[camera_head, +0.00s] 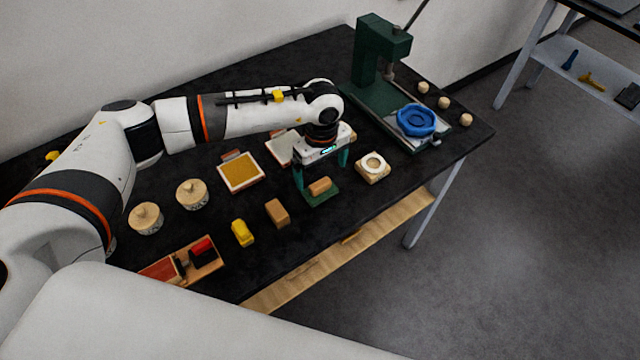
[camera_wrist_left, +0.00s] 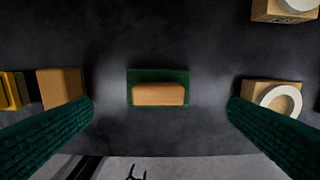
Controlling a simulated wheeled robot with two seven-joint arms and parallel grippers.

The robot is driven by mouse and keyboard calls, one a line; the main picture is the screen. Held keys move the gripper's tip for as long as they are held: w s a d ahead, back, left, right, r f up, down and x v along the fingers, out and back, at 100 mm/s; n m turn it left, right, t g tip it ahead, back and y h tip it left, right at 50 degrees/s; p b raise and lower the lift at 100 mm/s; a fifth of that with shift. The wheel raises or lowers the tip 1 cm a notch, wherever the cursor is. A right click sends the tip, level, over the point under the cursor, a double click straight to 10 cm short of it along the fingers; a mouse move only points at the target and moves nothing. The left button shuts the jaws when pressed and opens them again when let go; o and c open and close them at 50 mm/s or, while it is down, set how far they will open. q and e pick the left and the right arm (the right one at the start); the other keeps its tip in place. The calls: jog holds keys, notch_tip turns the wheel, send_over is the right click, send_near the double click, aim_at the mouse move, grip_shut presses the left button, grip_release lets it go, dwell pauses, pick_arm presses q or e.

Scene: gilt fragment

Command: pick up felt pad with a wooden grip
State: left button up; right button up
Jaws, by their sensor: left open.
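The felt pad (camera_head: 323,197) is a flat green pad with a tan wooden grip (camera_head: 320,186) on top, lying on the black table. In the left wrist view the felt pad (camera_wrist_left: 158,76) and its wooden grip (camera_wrist_left: 158,94) sit centred between my fingers. My left gripper (camera_head: 321,175) is open above the pad, its green fingers on either side and apart from it. It also shows in the left wrist view (camera_wrist_left: 160,115), with nothing between the fingertips but the pad below. My right gripper is not in view.
A wooden block (camera_head: 277,213) and a yellow object (camera_head: 242,233) lie left of the pad. A wooden block with a white ring (camera_head: 372,167) lies right. A green press (camera_head: 375,75) with a blue part stands at the back right. The table's front edge is close.

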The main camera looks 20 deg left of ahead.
aim_at(320, 183)
pick_arm(q)
jog(key=shift+w+f, duration=0.1)
jog(key=shift+f, duration=0.25)
jog(key=shift+w+f+p, duration=0.1)
jog(key=shift+f+p, duration=0.2)
jog(key=shift+f, duration=0.05)
jog(key=f+p, duration=0.2)
jog(key=f, duration=0.1)
jog(key=shift+s+f, duration=0.2)
jog(key=shift+s, duration=0.15)
jog(key=shift+a+f, duration=0.1)
jog(key=shift+f, duration=0.3)
jog(key=shift+w+f, duration=0.1)
jog(key=shift+f, duration=0.2)
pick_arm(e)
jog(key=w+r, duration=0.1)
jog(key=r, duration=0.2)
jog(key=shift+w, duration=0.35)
pick_arm(q)
jog(key=c, duration=1.1)
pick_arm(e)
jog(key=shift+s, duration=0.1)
